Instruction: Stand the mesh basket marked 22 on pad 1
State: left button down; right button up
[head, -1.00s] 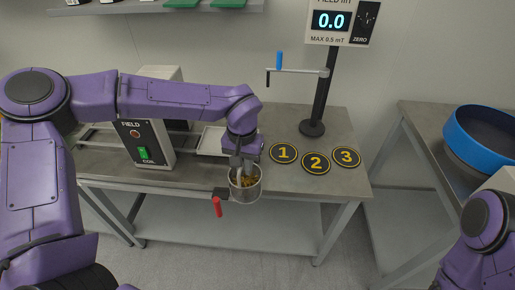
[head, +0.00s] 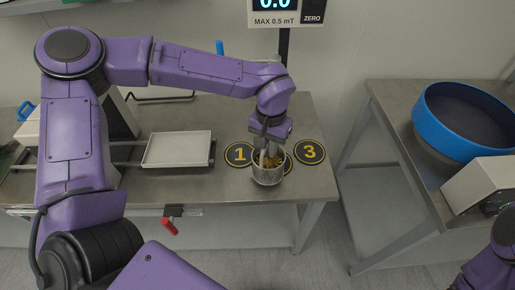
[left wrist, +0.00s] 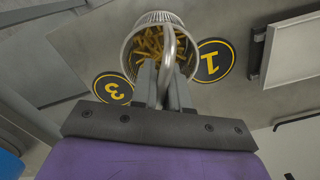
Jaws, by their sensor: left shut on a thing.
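My left gripper (head: 268,156) points down and is shut on the mesh basket (head: 268,177), which holds yellow-brown pieces. In the left wrist view the fingers (left wrist: 167,88) grip a curved metal handle across the basket (left wrist: 158,17). I cannot read a number on the basket. Pad 1 (head: 239,155) is a bare black disc just left of the basket; it also shows in the left wrist view (left wrist: 213,62). The basket covers most of pad 2 (head: 288,163) from view. I cannot tell whether the basket touches the table. My right gripper is out of view.
Pad 3 (head: 310,152) is bare, right of the basket. A white tray (head: 178,149) lies left of pad 1. The gauge post (head: 283,45) stands behind the pads. A red-handled clamp (head: 170,225) is at the front edge. A blue bowl (head: 430,125) sits on the right table.

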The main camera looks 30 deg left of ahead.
pick_arm(q)
jog(key=s+a+r+n+p, duration=0.2)
jog(key=s+a+r+n, duration=0.3)
jog(key=s+r, duration=0.5)
jog(key=w+a+f+p, duration=0.3)
jog(key=w+a+f, duration=0.4)
jog(key=w+f, duration=0.4)
jog(key=shift+w+f+n+p, duration=0.3)
jog(key=shift+w+n, duration=0.1)
jog(key=shift+w, duration=0.6)
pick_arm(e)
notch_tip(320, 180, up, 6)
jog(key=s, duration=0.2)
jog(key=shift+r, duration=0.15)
pick_arm(q)
jog(key=shift+f, duration=0.1)
jog(key=c, duration=1.4)
grip_release()
jog(key=shift+s, duration=0.1)
jog(key=shift+o, duration=1.4)
